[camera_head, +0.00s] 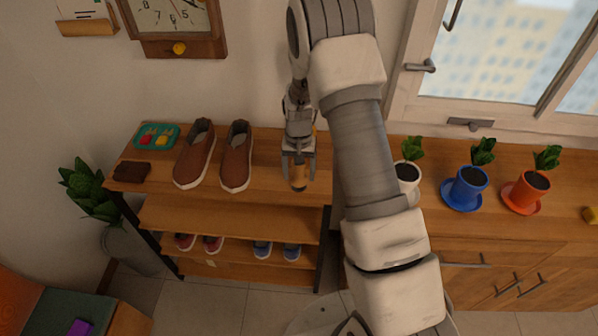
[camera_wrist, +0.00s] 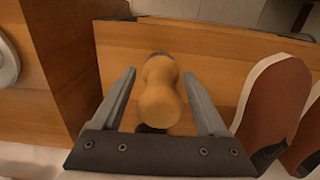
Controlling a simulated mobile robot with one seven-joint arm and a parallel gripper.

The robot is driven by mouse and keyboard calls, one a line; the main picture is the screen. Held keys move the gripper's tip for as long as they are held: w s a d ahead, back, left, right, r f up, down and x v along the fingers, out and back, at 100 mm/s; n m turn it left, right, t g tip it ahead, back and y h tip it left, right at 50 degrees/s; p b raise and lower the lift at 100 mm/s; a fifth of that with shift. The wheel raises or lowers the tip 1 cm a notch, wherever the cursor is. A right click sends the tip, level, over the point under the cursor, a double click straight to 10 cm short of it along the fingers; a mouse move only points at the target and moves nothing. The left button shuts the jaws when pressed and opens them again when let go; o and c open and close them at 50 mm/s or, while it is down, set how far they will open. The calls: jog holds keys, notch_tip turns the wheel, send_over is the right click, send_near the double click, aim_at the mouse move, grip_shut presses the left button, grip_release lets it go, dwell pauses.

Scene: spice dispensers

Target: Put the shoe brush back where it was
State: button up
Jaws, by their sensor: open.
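A light wooden piece with a narrowed waist and dark ends, which looks like the shoe brush (camera_wrist: 160,95), lies between the fingers of my gripper (camera_wrist: 160,76) in the wrist view. The fingers are open, with a gap on each side of it. In the head view, my gripper (camera_head: 299,160) points down at the right end of the shoe rack's top shelf, and the brush (camera_head: 299,183) shows just below the fingertips. I cannot tell whether the brush rests on the shelf. The rack's top shelf (camera_head: 265,178) is bare between the shoes and my gripper.
Two brown shoes (camera_head: 196,155) (camera_head: 236,157) stand left of my gripper. A dark brown block (camera_head: 131,172) and a teal tray (camera_head: 157,137) lie at the shelf's left end. Right of my arm, a cabinet (camera_head: 440,200) holds potted plants, including a blue pot (camera_head: 468,186).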

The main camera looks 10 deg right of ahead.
notch_tip(320, 180, up, 13)
jog(key=shift+w+f, duration=0.15)
jog(key=s+r+n+t, duration=0.1)
jog(key=s+r, duration=0.4)
jog(key=r, duration=0.3)
jog(key=s+r+n+t, duration=0.1)
jog(key=s+r+t, duration=0.1)
jog(key=s+r, duration=0.45)
jog(key=s+r+t, duration=0.1)
jog(key=s+r, duration=0.2)
jog(key=s, duration=0.4)
jog(key=s+r+n+t, duration=0.1)
jog(key=s+r+t, duration=0.1)
jog(key=s, duration=0.6)
jog(key=shift+s+r+n, duration=0.25)
jog(key=shift+r+n, duration=0.05)
jog(key=shift+r, duration=0.5)
